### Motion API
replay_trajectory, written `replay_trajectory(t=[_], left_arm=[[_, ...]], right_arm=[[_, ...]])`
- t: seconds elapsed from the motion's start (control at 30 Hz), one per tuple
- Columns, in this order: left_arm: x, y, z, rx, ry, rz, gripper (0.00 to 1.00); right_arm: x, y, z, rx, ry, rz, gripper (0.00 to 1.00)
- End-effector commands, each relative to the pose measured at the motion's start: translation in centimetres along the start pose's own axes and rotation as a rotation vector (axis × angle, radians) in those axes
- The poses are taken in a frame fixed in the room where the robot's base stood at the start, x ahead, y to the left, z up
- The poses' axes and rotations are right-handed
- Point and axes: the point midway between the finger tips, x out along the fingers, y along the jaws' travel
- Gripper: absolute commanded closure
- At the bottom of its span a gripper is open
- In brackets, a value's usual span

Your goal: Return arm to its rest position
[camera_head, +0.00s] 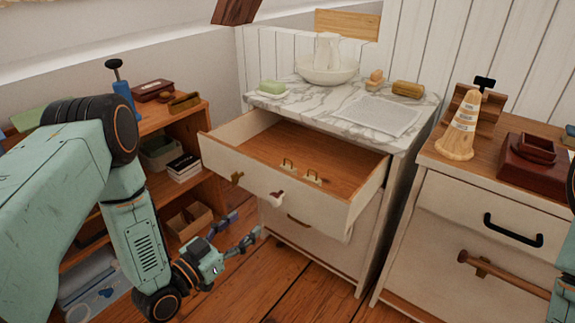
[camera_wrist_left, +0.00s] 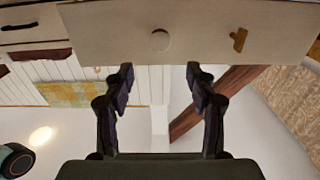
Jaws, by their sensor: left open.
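My left arm comes in from the left in the head view, bent down at the elbow. Its gripper (camera_head: 238,230) is in front of the dresser, below and left of the open drawer (camera_head: 258,178). In the left wrist view the two dark fingers (camera_wrist_left: 161,82) stand apart with nothing between them. The drawer's pale front (camera_wrist_left: 200,40) lies across the top of that view, beyond the fingertips; I cannot tell the exact gap. The drawer is pulled well out and holds two small brass handles (camera_head: 312,177). My right gripper is not in view; only part of my right arm shows at the right edge.
An open wooden shelf (camera_head: 160,118) with boxes and books stands beside my left arm. The marble top (camera_head: 345,95) holds a basin with a jug (camera_head: 326,70), soap and a paper. A second cabinet (camera_head: 470,210) with a cone stands right. Wooden floor (camera_head: 290,285) is clear in front.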

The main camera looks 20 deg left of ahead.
Motion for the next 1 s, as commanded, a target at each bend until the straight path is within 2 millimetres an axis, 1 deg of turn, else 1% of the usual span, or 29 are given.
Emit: replay_trajectory(t=[0.07,0.17,0.27,0.3,0.37,0.4,0.47,0.5,0.57,0.6,0.67,0.7,0.8,0.83,0.9,1.0], left_arm=[[0.0,0.0,0.0,-0.004,-0.002,0.001,0.43],[-0.1,0.0,1.3,-0.023,-0.061,-0.003,0.43],[-1.4,0.0,4.9,-0.078,-0.236,-0.049,0.43],[-2.4,0.4,6.7,-0.11,-0.334,-0.071,0.43],[-4.4,1.6,9.4,-0.163,-0.493,-0.103,0.43],[-5.9,2.5,11.0,-0.198,-0.599,-0.125,0.43],[-8.7,4.1,13.0,-0.247,-0.762,-0.156,0.43],[-10.8,5.2,14.1,-0.28,-0.869,-0.178,0.43],[-14.2,7.0,15.2,-0.32,-1.027,-0.21,0.43],[-16.6,8.1,15.6,-0.342,-1.126,-0.23,0.43],[-19.9,9.7,15.7,-0.367,-1.263,-0.262,0.43],[-22.0,10.5,15.5,-0.375,-1.342,-0.28,0.43],[-26.3,12.2,14.5,-0.374,-1.502,-0.318,0.43],[-27.3,12.5,14.1,-0.366,-1.536,-0.325,0.43],[-28.0,12.8,13.6,-0.338,-1.559,-0.321,0.43],[-27.6,12.9,13.4,-0.313,-1.555,-0.303,0.43]], right_arm=[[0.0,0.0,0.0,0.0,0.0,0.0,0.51],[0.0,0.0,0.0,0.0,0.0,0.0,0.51],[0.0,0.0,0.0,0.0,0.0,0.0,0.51],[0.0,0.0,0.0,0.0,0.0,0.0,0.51],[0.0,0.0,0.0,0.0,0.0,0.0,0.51],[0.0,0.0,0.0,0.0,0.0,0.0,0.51],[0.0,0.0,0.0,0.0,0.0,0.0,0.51],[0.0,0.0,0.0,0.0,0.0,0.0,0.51],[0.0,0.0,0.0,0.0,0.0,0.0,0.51],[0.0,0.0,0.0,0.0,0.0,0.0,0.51],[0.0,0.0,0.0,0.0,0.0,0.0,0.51],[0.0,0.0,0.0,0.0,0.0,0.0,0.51],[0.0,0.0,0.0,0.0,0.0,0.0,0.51],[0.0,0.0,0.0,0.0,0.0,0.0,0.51],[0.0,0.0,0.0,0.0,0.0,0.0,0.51],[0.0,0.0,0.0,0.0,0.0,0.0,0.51]])
